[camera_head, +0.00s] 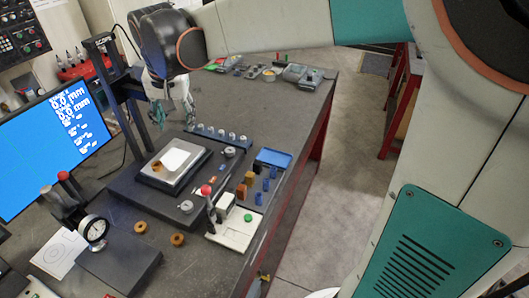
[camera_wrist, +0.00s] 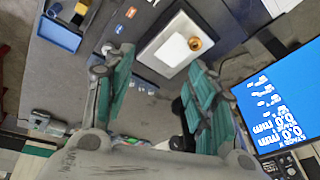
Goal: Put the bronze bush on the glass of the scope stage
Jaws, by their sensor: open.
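A bronze bush (camera_head: 157,167) stands on the light plate of the scope stage (camera_head: 166,186), at the left side of its bright white glass (camera_head: 176,158). In the wrist view the bush (camera_wrist: 195,43) is a small gold ring at the right part of the pale stage plate (camera_wrist: 172,46). Whether it lies wholly on the glass I cannot tell. My gripper (camera_head: 173,112) is open and empty, above the table behind the stage, apart from the bush. Its teal fingers (camera_wrist: 160,65) are spread wide in the wrist view.
Two other bronze rings (camera_head: 140,227) (camera_head: 177,239) lie in front of the stage. A dial gauge (camera_head: 94,230), a screen (camera_head: 45,148) and the scope's dark column (camera_head: 124,100) are left. A blue tray (camera_head: 273,158) stands right.

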